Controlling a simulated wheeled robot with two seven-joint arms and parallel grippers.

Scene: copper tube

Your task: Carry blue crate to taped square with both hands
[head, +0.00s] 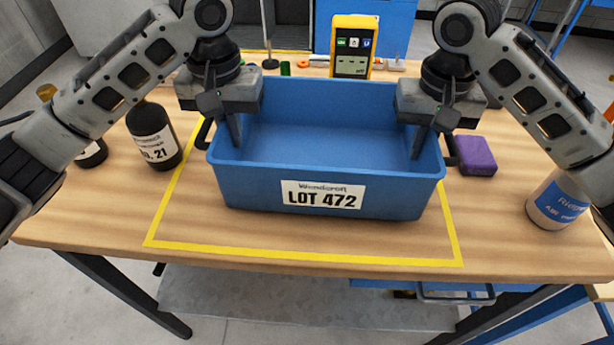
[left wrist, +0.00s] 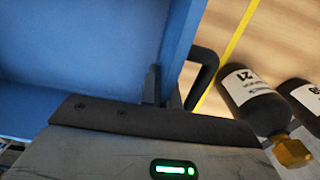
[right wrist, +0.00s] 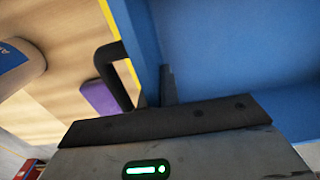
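The blue crate (head: 320,172) with a "LOT 472" label stands upright and empty, inside the outline of the yellow taped square (head: 300,255). Its front wall is well back from the front tape, and it hides part of the outline. I cannot tell whether its base touches the table. My left gripper (head: 222,130) straddles the crate's left wall beside a black handle (left wrist: 205,75), one finger inside. My right gripper (head: 433,142) straddles the right wall the same way, beside the other handle (right wrist: 110,75). Both look closed on the walls.
A dark bottle (head: 153,135) labelled 21 and another bottle (head: 92,152) stand left of the square. A purple block (head: 476,156) and a white-and-blue container (head: 557,200) are at the right. A yellow meter (head: 353,45) stands behind the crate. The front strip inside the tape is clear.

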